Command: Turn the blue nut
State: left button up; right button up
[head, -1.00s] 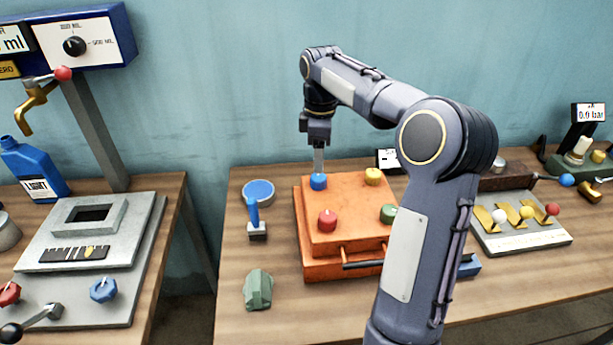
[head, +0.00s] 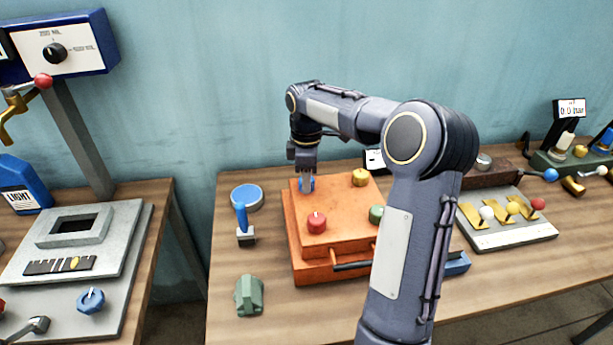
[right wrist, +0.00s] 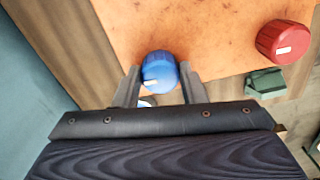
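The blue nut (head: 308,184) is at the back left corner of the top of an orange box (head: 340,247). In the right wrist view the blue nut (right wrist: 158,72) shows a white mark and sits between my two fingers. My right gripper (head: 307,182) points straight down over it. In the right wrist view my right gripper (right wrist: 160,76) has one finger on each side, and both appear to press against the nut. My left gripper is not in view.
A red nut (head: 316,222), a yellow nut (head: 360,178) and a green nut (head: 376,214) are on the same box. A blue-handled tool (head: 241,220), a round blue lid (head: 247,195) and a green block (head: 249,296) lie to its left.

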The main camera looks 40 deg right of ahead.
jog(key=c, duration=0.3)
jog(key=m+p, duration=0.1)
jog(key=m, duration=0.2)
jog(key=shift+r+m+p, duration=0.15)
jog(key=shift+m+p, duration=0.2)
jog(key=shift+m, duration=0.05)
jog(key=m+p, duration=0.1)
jog(key=m, duration=0.2)
jog(key=shift+m, duration=0.3)
jog(key=m, duration=0.3)
jog(key=shift+m+p, duration=0.4)
jog(key=m+p, duration=0.1)
jog(key=m, duration=0.5)
jog(key=m+p, duration=0.1)
jog(key=m, duration=0.5)
jog(key=shift+m, duration=0.3)
jog(key=shift+p, duration=0.3)
